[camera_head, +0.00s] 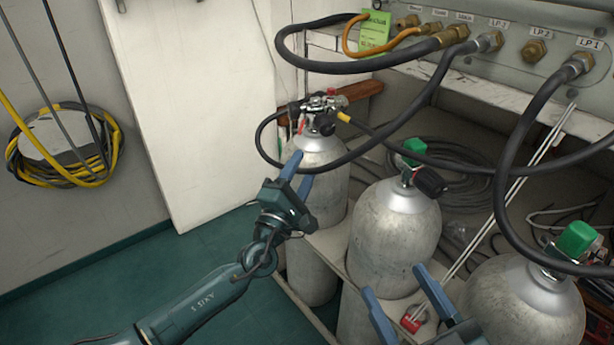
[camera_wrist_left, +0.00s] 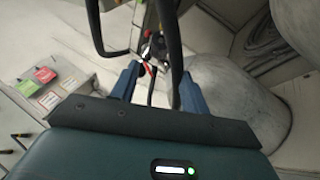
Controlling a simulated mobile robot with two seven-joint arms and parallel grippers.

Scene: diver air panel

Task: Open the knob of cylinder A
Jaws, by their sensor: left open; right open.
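Three grey gas cylinders stand in a rack; I see no letter on them, so I cannot tell which is A. The left cylinder (camera_head: 318,158) carries a metal valve (camera_head: 322,102) with black and red parts and a hose. The middle cylinder (camera_head: 392,240) has a green cap and a black knob (camera_head: 430,181). The right cylinder (camera_head: 530,300) has a green cap (camera_head: 577,240). My left gripper (camera_head: 296,171) is open and empty, in front of the left cylinder below its valve. In the left wrist view a valve (camera_wrist_left: 153,48) shows beyond the open fingers. My right gripper (camera_head: 394,280) is open before the middle cylinder.
Black hoses (camera_head: 440,75) loop from the panel (camera_head: 520,40) across the space above the cylinders. A red padlock (camera_head: 413,319) lies near my right gripper. A coiled yellow and black cable (camera_head: 60,160) hangs on the left wall. The green floor (camera_head: 200,265) at left is clear.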

